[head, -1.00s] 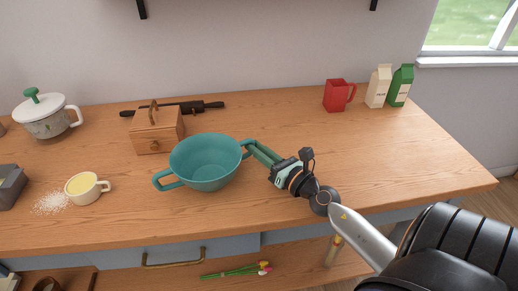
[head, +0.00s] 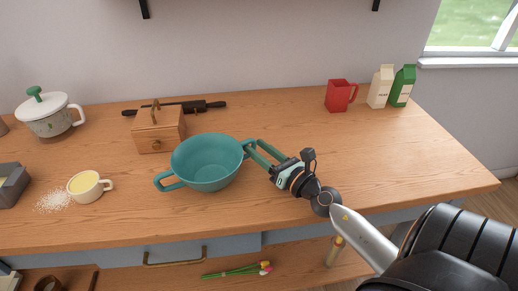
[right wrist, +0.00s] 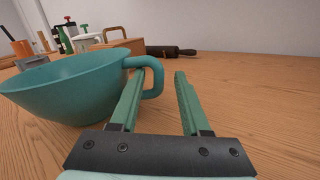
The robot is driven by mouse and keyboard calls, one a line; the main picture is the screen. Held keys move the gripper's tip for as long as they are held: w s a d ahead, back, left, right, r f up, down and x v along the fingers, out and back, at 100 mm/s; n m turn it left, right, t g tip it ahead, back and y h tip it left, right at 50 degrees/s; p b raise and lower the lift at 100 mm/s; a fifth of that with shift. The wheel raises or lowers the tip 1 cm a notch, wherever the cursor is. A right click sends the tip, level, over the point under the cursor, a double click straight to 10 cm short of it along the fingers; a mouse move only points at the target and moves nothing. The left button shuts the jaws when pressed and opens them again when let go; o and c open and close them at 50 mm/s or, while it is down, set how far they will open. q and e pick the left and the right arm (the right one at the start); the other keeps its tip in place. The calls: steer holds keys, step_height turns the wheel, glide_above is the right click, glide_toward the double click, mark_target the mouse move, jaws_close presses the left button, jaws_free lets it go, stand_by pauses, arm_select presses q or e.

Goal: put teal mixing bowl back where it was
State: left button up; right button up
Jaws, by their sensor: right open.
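The teal mixing bowl (head: 207,163) stands upright on the wooden counter, left of my right gripper, with a loop handle on each side. It also shows at the left of the right wrist view (right wrist: 65,88). My right gripper (head: 257,149) is open at the bowl's right handle (head: 248,147). In the right wrist view the handle (right wrist: 158,75) reaches past the left finger into the gap between the fingers (right wrist: 160,75); I cannot tell if it touches either finger. My left gripper is not in view.
A wooden box (head: 158,130) and dark rolling pin (head: 190,107) lie behind the bowl. A yellow-filled cup (head: 85,187), spilled white powder (head: 54,202) and lidded pot (head: 48,115) are left. A red mug (head: 338,96) and cartons (head: 380,87) stand back right. The right counter is clear.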

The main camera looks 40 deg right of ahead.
steer(key=s+b, duration=0.2)
steer(key=s, duration=0.1)
steer(key=shift+s+d+f, duration=0.1)
steer(key=shift+s+f, duration=0.1)
steer(key=shift+f, duration=0.15)
steer(key=s+b, duration=0.1)
steer(key=s, duration=0.2)
steer(key=shift+s+d+b, duration=0.1)
steer(key=shift+b, duration=0.25)
steer(key=shift+s, duration=0.25)
arm_select(q)
steer(key=shift+w+d+f+h, duration=0.15)
steer(key=shift+w+d+f, duration=0.1)
steer(key=shift+d+f, duration=0.3)
steer(key=shift+w+d+f+h, duration=0.15)
steer(key=shift+w+d+f, duration=0.05)
steer(key=shift+d+f, duration=0.3)
arm_select(e)
steer(key=shift+s+r, duration=0.15)
steer(key=shift+s, duration=0.05)
arm_select(q)
steer(key=shift+a, duration=0.2)
